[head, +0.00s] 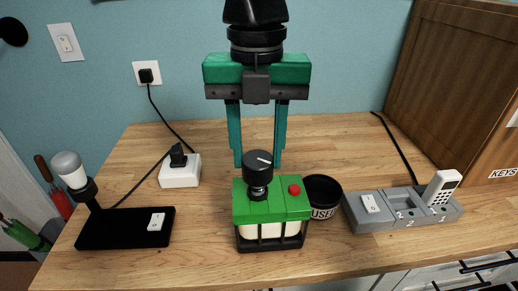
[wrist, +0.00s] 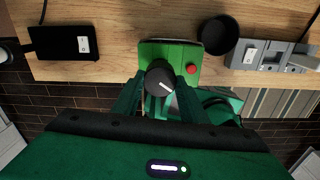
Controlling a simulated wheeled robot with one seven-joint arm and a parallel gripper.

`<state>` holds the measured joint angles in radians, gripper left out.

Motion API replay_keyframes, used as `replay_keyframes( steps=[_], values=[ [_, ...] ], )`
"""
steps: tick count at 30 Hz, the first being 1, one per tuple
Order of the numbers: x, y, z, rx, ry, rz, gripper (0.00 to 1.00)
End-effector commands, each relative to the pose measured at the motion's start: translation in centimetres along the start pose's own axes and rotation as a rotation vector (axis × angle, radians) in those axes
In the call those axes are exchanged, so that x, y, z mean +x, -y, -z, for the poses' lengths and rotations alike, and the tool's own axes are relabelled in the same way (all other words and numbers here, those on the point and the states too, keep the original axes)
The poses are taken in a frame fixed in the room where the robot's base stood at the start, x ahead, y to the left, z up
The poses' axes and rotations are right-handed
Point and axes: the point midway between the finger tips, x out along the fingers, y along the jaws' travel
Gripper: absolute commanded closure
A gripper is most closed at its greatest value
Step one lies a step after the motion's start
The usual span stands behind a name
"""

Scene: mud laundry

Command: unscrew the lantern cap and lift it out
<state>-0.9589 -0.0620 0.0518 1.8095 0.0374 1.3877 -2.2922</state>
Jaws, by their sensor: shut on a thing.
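The lantern (head: 271,210) has a green top, pale panels and a dark frame. It stands upright on the wooden counter, with a red button (head: 295,189) on its top. The lantern cap (head: 258,166) is a round black knob with a white line, above the green top with a dark stem below it. My gripper (head: 258,160) comes down from above and is shut on the cap, a green finger on each side. In the wrist view, the cap (wrist: 159,79) sits between the fingertips. I cannot tell whether the stem is still inside the lantern.
A grey numbered tray (head: 383,213) with a white remote (head: 441,188) is farther right. A black lamp base (head: 108,231) and white plug box (head: 180,173) are left. Counter between lamp and lantern is clear.

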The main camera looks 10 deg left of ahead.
Motion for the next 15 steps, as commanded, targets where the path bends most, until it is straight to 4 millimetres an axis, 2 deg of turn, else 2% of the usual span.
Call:
replay_keyframes(
  steps=[15],
  values=[
    [-1.5,0.0,0.0,0.001,0.0,-0.001,0.88]
  ],
)
